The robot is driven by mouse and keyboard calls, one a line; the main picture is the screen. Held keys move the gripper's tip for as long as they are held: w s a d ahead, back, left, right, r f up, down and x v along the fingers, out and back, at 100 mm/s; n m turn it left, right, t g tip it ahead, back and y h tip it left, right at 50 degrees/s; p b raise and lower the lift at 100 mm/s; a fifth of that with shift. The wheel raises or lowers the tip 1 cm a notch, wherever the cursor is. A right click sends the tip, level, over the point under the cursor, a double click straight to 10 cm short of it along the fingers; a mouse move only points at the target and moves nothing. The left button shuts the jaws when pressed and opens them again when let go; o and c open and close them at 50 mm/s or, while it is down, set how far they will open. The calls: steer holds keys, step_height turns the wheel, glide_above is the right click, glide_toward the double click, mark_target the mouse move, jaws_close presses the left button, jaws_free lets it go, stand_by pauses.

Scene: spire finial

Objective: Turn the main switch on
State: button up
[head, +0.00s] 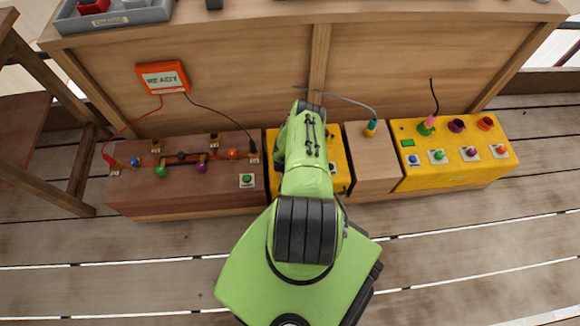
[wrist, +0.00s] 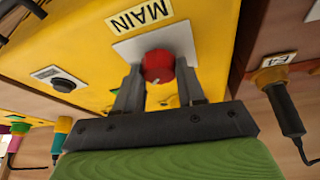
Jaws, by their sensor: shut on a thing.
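The main switch is a round red knob (wrist: 157,66) with a white pointer mark, on a white plate under a label reading MAIN (wrist: 139,15). In the wrist view my gripper (wrist: 158,80) has one finger on each side of the knob and is shut on it. The pointer mark shows near the knob's lower edge in this view. The knob sits on the yellow box (wrist: 215,30). In the head view that box (head: 271,180) is mostly hidden behind my green arm, and the knob and fingers are hidden too.
A wooden box (head: 190,203) with coloured terminals stands left, wired to an orange READY meter (head: 162,77). In the wrist view a black button (wrist: 62,84) shares the knob's panel. Bare decking lies in front.

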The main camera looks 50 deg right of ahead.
steer(key=m, duration=0.2)
steer(key=m+g, duration=0.1)
steer(key=m, duration=0.1)
steer(key=shift+w+m+g+b, duration=0.1)
steer(key=shift+m+g+b, duration=0.8)
steer(key=shift+m+g, duration=0.1)
steer(key=shift+m, duration=1.3)
steer(key=o, duration=1)
steer(key=shift+o, duration=0.2)
steer(key=p+v, duration=0.7)
steer(key=v, duration=0.8)
steer(key=shift+w+a+r, duration=0.2)
steer(key=shift+w+r, duration=0.05)
steer(key=shift+r, duration=0.05)
